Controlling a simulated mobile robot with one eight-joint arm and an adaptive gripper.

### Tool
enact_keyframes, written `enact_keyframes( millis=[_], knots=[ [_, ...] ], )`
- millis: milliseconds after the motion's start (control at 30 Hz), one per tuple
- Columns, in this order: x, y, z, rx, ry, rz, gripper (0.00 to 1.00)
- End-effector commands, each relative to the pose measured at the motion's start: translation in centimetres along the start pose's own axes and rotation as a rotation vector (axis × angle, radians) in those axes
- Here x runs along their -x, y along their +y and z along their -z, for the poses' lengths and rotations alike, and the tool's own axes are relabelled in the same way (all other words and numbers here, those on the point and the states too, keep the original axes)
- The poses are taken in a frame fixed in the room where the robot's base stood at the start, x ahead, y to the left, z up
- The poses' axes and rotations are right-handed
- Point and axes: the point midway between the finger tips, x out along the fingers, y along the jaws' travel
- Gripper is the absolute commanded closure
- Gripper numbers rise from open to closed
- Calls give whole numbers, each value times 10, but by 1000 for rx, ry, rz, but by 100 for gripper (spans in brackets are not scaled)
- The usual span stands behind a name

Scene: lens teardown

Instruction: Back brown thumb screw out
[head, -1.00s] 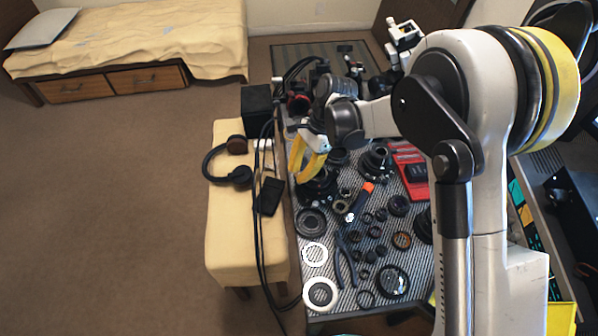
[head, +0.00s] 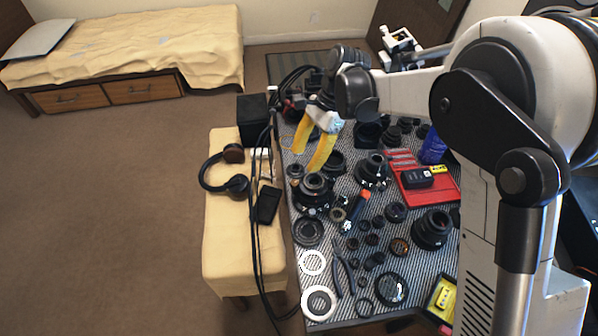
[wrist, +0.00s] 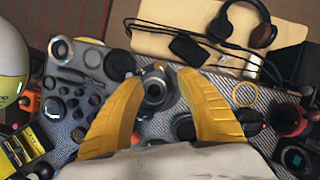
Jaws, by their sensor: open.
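My gripper (head: 309,157) has two yellow fingers spread apart with nothing between the tips. It hangs above the left side of the striped bench. In the wrist view my gripper (wrist: 160,78) points down with a dark, upright lens body (wrist: 156,90) below, between the fingertips in the picture. What seems to be the same lens body (head: 314,188) stands just below the fingers in the head view. I see clear space between the tips and the lens in the head view.
Lens rings and barrels crowd the bench (head: 345,309). A red tray (head: 448,191) and a blue item (head: 433,147) are at right. Black cables (head: 256,225) run along the left edge, beside a cream bench (head: 226,262) with headphones (head: 236,185).

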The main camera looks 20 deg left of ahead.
Motion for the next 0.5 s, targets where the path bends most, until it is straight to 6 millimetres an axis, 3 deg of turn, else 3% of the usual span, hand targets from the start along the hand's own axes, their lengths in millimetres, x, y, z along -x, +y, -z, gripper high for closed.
enact_keyframes(
  millis=[200,500],
  knots=[
    [30,0,0,-1,0,0,57],
    [35,0,0,-1,0,-1,57]
  ],
)
